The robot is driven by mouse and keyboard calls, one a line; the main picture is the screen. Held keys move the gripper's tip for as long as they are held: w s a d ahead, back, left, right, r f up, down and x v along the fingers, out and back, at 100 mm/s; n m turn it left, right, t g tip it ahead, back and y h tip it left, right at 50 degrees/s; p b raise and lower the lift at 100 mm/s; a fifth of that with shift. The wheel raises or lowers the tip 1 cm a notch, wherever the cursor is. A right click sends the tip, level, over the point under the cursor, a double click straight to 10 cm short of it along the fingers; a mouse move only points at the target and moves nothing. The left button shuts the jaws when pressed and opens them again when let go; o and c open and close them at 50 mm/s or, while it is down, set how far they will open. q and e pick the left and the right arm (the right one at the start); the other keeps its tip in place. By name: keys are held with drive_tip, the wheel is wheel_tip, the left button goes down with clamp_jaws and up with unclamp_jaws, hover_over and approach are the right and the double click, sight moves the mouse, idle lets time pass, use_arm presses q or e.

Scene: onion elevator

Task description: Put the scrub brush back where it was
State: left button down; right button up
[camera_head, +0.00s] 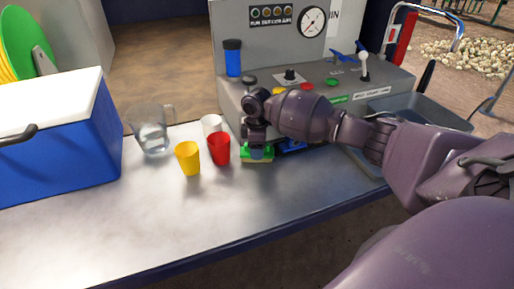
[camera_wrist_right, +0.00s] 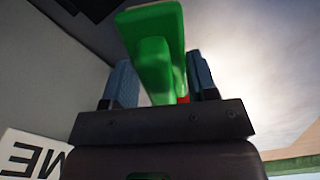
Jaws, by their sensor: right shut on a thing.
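The scrub brush (camera_head: 250,159) is green with a pale yellowish underside. It is low at the metal counter, in front of the grey control console and right of the red cup. My right gripper (camera_head: 257,150) comes down on it from above and hides part of it. In the right wrist view, the green brush (camera_wrist_right: 153,50) sits between the two blue-grey fingers of my right gripper (camera_wrist_right: 160,85), which is shut on it. I cannot tell whether the brush touches the counter. My left gripper is not in view.
A yellow cup (camera_head: 188,159), red cup (camera_head: 219,149), white cup (camera_head: 211,125) and clear pitcher (camera_head: 151,130) stand left of the brush. A blue cooler (camera_head: 70,150) is farther left. A partly hidden blue item (camera_head: 292,146) lies right of my gripper. The counter's front is clear.

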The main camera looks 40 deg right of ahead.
drive_tip(key=o, duration=0.9)
drive_tip(key=shift+f, duration=0.1)
wheel_tip(320, 180, up, 12)
drive_tip(key=p, duration=0.1)
drive_tip(key=shift+r, duration=0.2)
idle(0.4)
